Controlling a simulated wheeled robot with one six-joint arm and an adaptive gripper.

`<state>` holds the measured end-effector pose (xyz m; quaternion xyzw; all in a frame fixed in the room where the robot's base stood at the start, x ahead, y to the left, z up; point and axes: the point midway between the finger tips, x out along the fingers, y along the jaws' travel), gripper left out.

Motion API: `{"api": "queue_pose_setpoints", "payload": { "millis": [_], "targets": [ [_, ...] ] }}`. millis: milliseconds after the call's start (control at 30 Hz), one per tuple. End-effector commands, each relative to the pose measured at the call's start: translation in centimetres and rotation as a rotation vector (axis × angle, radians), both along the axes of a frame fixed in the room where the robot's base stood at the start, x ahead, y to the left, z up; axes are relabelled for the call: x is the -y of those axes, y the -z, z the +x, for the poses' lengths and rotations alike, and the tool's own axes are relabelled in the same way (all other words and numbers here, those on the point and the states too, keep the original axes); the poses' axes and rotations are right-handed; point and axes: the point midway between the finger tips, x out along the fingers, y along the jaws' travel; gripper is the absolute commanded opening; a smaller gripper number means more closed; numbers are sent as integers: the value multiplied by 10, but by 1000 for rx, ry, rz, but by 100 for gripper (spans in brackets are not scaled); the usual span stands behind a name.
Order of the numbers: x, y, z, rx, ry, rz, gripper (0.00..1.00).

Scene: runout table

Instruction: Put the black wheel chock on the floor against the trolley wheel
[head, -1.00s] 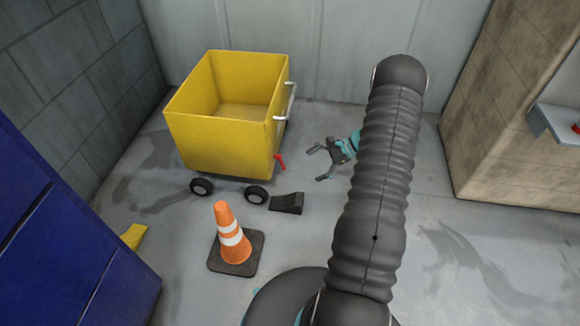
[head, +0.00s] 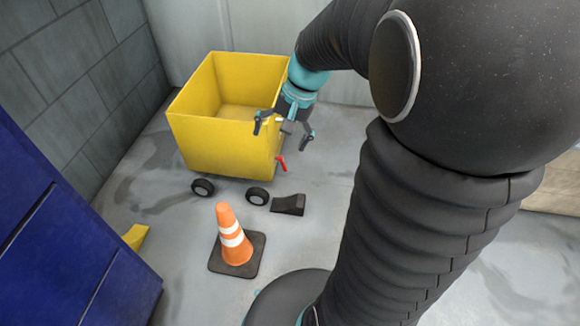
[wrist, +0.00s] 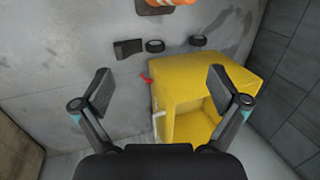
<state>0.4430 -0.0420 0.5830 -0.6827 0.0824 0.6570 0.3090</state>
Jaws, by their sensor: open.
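The black wheel chock (head: 289,204) lies on the floor just right of the near right trolley wheel (head: 257,196). Its edge is very close to the tyre; I cannot tell whether they touch. The yellow trolley (head: 215,145) stands by the back wall. In the wrist view the chock (wrist: 128,48) is left of the wheel (wrist: 155,45), with at most a sliver between them. My gripper (head: 281,137) is open and empty, in the air by the trolley's right side, above and apart from the chock. Its spread fingers (wrist: 158,85) show in the wrist view.
An orange and white cone (head: 230,235) on a dark base stands in front of the trolley. A red lever (head: 279,164) sticks out at the trolley's lower right. A blue cabinet (head: 60,220) and a yellow piece (head: 135,237) are at left. Floor right of the chock looks clear.

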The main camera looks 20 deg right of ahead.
Motion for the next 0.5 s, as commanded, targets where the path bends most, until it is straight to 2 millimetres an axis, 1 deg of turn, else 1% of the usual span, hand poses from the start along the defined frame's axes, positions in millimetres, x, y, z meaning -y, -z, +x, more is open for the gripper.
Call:
{"api": "queue_pose_setpoints", "payload": {
  "millis": [33, 200, 400, 500],
  "targets": [
    [-8, -12, -12, 35, -41, -36, 97],
    [-25, -37, -51, 139, -171, -155, 97],
    [-37, -57, -97, 268, -312, -292, 97],
    [-40, -62, -117, 330, -373, -353, 97]
  ]
}}
